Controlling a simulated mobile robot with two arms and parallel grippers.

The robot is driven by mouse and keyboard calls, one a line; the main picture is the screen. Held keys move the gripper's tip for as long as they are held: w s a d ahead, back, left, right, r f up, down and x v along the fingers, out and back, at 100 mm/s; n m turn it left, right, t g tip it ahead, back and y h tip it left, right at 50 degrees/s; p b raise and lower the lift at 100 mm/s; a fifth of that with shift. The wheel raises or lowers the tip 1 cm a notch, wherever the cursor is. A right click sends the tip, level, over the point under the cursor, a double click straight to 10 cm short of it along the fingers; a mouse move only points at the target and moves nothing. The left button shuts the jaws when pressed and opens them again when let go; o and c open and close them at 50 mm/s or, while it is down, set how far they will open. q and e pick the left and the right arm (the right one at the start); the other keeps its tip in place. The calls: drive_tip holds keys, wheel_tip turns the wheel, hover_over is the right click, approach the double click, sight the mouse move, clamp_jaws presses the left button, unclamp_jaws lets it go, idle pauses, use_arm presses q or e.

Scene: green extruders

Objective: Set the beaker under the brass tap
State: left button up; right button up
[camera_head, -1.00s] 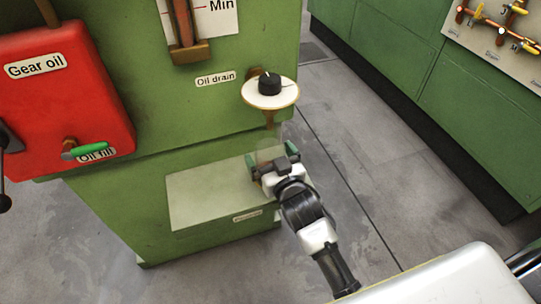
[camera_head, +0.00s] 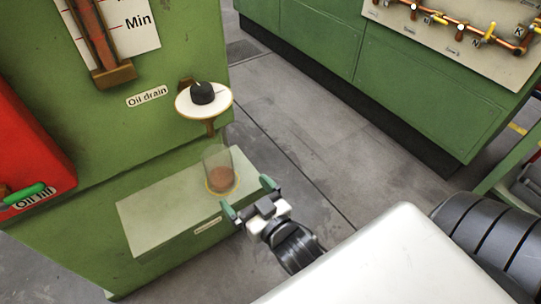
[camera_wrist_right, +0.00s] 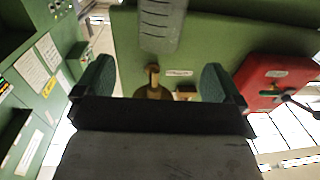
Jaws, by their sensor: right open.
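The clear beaker (camera_head: 219,168) stands upright on the pale green shelf (camera_head: 150,215), below the brass tap (camera_head: 209,127) with its white disc and black knob beside the "Oil drain" label. Something reddish-brown shows in the beaker's lower part. My right gripper (camera_head: 250,198) is open and empty, just in front of the beaker and to its right, apart from it. In the right wrist view its two green fingers (camera_wrist_right: 157,82) are spread, with the brass tap (camera_wrist_right: 152,78) visible between them. My left gripper is not in view.
The red gear oil tank (camera_head: 30,150) hangs on the green machine at the left. A gauge marked "Min" (camera_head: 100,45) is above the shelf. Grey floor (camera_head: 290,130) lies open between this machine and the green cabinet (camera_head: 410,90) behind.

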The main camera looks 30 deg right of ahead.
drive_tip(key=s+d+f+g, duration=0.2)
drive_tip(key=s+f+g, duration=0.4)
drive_tip(key=f, duration=0.3)
drive_tip(key=s+d+f+g+h, duration=0.1)
drive_tip(key=s+d+f+g, duration=0.1)
drive_tip(key=s+f+g, duration=0.4)
wheel_tip(320, 180, down, 4)
drive_tip(key=g, duration=0.2)
drive_tip(key=shift+s+f+n+g+h, duration=0.2)
drive_tip(key=shift+s+n+g+h, duration=0.1)
drive_tip(key=shift+s+n+g, duration=0.1)
idle(0.5)
